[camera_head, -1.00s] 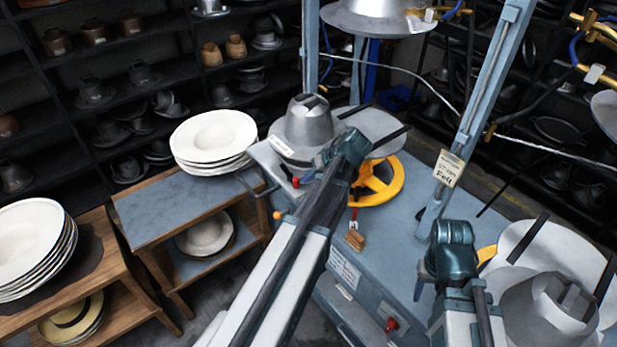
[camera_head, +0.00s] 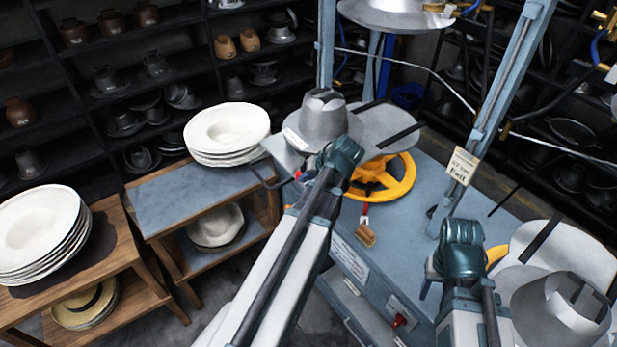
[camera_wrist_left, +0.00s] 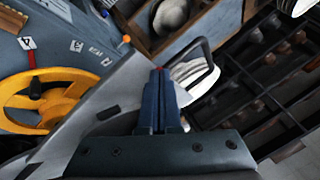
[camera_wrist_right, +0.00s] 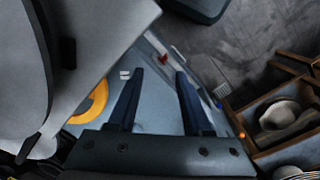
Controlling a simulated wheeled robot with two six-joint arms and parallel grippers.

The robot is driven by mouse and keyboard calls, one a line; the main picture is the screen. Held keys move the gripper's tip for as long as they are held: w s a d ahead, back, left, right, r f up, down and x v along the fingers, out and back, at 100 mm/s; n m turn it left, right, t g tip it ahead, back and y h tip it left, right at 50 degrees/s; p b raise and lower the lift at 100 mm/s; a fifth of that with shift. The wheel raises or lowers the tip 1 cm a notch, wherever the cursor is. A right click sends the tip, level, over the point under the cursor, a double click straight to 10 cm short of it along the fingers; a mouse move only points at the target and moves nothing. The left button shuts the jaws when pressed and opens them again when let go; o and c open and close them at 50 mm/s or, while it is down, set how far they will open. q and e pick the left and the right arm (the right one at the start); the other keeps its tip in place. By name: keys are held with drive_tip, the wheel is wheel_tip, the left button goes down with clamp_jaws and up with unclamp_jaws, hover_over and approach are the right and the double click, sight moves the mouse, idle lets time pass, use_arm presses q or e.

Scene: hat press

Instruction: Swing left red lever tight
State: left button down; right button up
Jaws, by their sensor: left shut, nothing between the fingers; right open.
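A small red knob or lever end (camera_head: 297,175) shows at the left press, below its grey metal hat block (camera_head: 322,122). My left arm covers much of this spot. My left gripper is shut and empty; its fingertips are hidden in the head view. In the left wrist view the shut fingers (camera_wrist_left: 159,76) have a small red spot (camera_wrist_left: 158,69) at their tips, beside a dark bent handle (camera_wrist_left: 205,62). Whether they touch the red part I cannot tell. My right gripper (camera_wrist_right: 157,80) is open and empty over the bench.
A yellow handwheel (camera_head: 398,182) sits beside the left press, with a wooden brush (camera_head: 366,236) on the blue bench (camera_head: 400,240). Another hat block (camera_head: 565,310) stands at the right. White hats (camera_head: 228,132) are stacked on a side table at the left.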

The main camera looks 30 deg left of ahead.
use_arm(q)
drive_tip(key=shift+s+a, duration=0.2)
drive_tip(key=shift+a, duration=0.05)
idle(0.4)
drive_tip(key=p+v, duration=0.9)
drive_tip(key=v, duration=0.3)
drive_tip(key=shift+p, duration=0.3)
drive_tip(key=shift+s, duration=0.1)
